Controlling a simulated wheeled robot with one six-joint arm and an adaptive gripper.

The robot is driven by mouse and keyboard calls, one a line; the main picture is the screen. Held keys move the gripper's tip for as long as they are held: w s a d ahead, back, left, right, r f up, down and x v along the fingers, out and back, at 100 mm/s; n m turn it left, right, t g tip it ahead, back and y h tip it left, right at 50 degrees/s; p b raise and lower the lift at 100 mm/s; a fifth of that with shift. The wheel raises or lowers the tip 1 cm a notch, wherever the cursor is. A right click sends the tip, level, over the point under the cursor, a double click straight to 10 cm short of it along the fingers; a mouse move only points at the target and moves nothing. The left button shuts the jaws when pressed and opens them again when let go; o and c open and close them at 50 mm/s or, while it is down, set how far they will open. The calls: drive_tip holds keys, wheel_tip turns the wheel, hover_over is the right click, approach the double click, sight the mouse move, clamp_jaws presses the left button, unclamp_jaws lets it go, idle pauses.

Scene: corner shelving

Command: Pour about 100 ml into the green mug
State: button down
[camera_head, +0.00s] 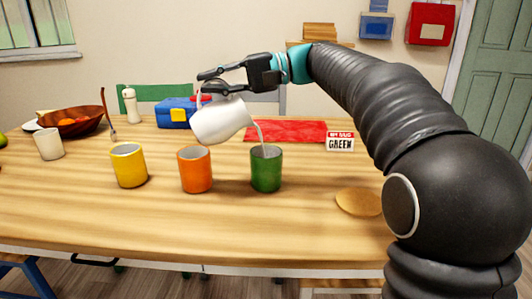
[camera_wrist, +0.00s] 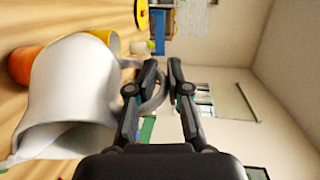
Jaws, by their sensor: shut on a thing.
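A white pitcher (camera_head: 221,121) is tilted above the table, its mouth toward the right. A thin pale stream (camera_head: 260,133) runs from its lip down into the green mug (camera_head: 266,170), which stands upright on the table. My gripper (camera_head: 204,84) is shut on the pitcher's handle, up and to the left of the green mug. In the wrist view the pitcher (camera_wrist: 70,95) fills the left side, and its handle lies between my fingers (camera_wrist: 160,75). The liquid level inside the mug cannot be made out.
An orange mug (camera_head: 195,170) and a yellow mug (camera_head: 129,166) stand left of the green one. A white cup (camera_head: 49,144) is farther left. A round coaster (camera_head: 359,202) is at right.

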sight(195, 114)
drive_tip(key=shift+w+d+f+y+b, duration=0.15)
drive_tip(key=shift+d+y+b, duration=0.35)
drive_tip(key=shift+b, duration=0.35)
idle(0.3)
drive_tip(key=shift+w+d+f+y+b, duration=0.1)
drive_tip(key=shift+d+f+y+b, duration=0.45)
drive_tip(key=shift+b, duration=0.25)
drive_tip(key=shift+r, duration=0.15)
drive_tip(key=a+r+p, duration=0.1)
drive_tip(key=a+r+h+p, duration=0.1)
drive_tip(key=p, duration=0.1)
drive_tip(key=shift+s, duration=0.35)
drive_tip(key=shift+s+a+h+p, duration=0.1)
drive_tip(key=shift+a+h+p, duration=0.25)
drive_tip(key=shift+h+p, duration=0.25)
drive_tip(key=shift+s+a+f+h+p, duration=0.2)
drive_tip(key=shift+a+f+h+p, duration=0.4)
drive_tip(key=shift+h, duration=0.15)
drive_tip(key=shift+a+f, duration=0.15)
drive_tip(key=shift+f, duration=0.25)
drive_tip(key=shift+s+a+f+n+t+h, duration=0.15)
drive_tip(key=shift+a+h, duration=0.2)
drive_tip(key=shift+h, duration=0.25)
drive_tip(key=shift+s+a+f+n+t+h, duration=0.15)
drive_tip(key=shift+a+h, duration=0.15)
drive_tip(key=shift+h, duration=0.3)
drive_tip(key=shift+a+f, duration=0.15)
